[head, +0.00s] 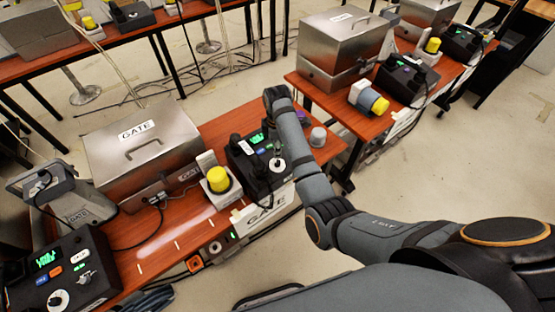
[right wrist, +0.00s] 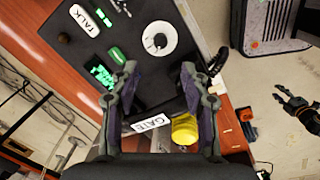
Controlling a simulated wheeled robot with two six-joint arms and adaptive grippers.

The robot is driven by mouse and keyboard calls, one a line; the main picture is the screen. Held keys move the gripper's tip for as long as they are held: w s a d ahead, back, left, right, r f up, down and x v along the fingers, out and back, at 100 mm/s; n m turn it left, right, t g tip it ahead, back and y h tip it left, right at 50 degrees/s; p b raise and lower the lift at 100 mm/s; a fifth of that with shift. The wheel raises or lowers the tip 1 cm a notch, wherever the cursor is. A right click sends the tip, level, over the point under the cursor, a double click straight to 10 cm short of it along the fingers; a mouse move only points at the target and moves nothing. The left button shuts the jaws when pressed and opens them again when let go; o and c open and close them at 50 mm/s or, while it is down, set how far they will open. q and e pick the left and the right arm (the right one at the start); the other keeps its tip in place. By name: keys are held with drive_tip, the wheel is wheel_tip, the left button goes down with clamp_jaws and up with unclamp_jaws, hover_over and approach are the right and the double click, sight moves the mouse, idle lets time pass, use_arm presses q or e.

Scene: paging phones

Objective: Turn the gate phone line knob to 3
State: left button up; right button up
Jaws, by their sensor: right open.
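The gate phone is a black box (head: 245,166) on the middle red-brown table, with a lit green display, a green button and a white round knob (head: 277,164). In the right wrist view the phone (right wrist: 72,48) lies under my right gripper (right wrist: 158,78), with its white knob (right wrist: 159,38) ahead of the fingertips. The number the knob points to is too small to read. A small dark jaw-like thing at the right wrist view's edge seems to be my left gripper (right wrist: 292,105).
A yellow button (head: 219,180) on a white base and a metal GATE box (head: 142,150) stand left of the phone. A small grey knob-like object (head: 318,137) is to its right. Another phone (head: 62,272) is at lower left.

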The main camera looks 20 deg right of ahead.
sight(278, 162)
drive_tip(key=f, duration=0.7)
drive_tip(key=w+f, duration=0.1)
drive_tip(key=f, duration=0.2)
drive_tip(key=shift+d+f, duration=0.2)
drive_tip(key=shift+f, duration=0.05)
clamp_jaws()
